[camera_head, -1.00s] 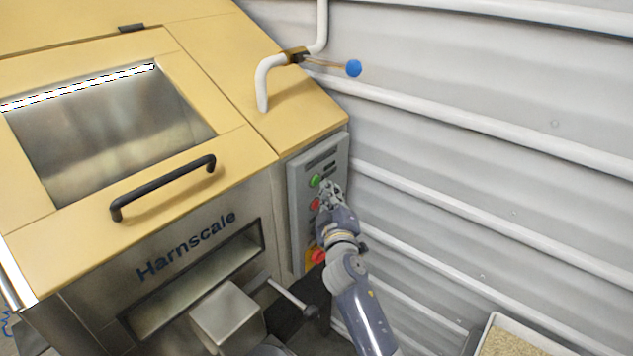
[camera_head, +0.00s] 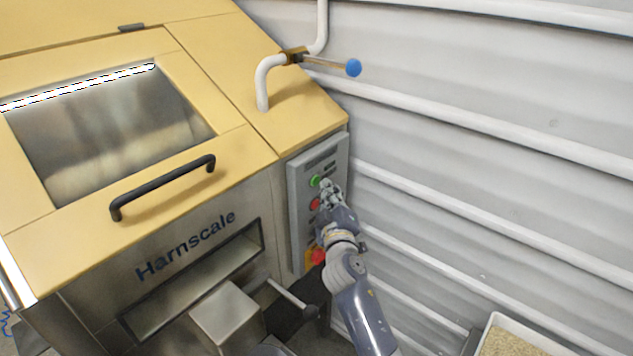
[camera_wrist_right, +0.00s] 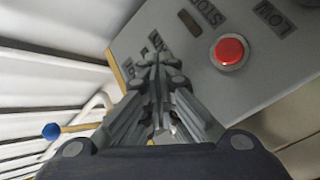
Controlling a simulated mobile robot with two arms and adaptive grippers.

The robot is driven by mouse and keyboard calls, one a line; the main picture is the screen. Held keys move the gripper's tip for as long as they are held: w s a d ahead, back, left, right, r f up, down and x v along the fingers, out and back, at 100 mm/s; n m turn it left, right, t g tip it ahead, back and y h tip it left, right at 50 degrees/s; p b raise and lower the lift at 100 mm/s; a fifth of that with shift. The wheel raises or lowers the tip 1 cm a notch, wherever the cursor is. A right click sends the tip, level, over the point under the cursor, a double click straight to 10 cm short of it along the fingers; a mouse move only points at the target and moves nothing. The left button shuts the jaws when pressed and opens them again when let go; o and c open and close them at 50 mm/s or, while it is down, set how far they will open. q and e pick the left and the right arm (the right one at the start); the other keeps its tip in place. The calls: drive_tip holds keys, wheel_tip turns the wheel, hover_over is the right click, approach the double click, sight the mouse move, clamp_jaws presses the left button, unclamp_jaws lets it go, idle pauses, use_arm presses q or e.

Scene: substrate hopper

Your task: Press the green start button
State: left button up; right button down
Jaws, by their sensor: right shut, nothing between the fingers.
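The green start button (camera_head: 315,181) is on the grey control panel (camera_head: 298,215) at the right side of the hopper's front, uncovered in the head view. My right gripper (camera_head: 327,184) is shut and empty, its tips just right of the green button; I cannot tell whether they touch it. In the right wrist view the shut fingers (camera_wrist_right: 152,62) point at the panel and the green button is hidden behind them.
A red button (camera_head: 314,204) sits just below the green one; it also shows in the right wrist view (camera_wrist_right: 230,52). A larger red knob (camera_head: 317,256) is lower on the panel. A blue-tipped valve lever (camera_head: 353,68) sticks out above. A ribbed wall is at the right.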

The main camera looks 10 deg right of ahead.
drive_tip(key=shift+w+a, duration=0.25)
drive_tip(key=shift+w, duration=0.05)
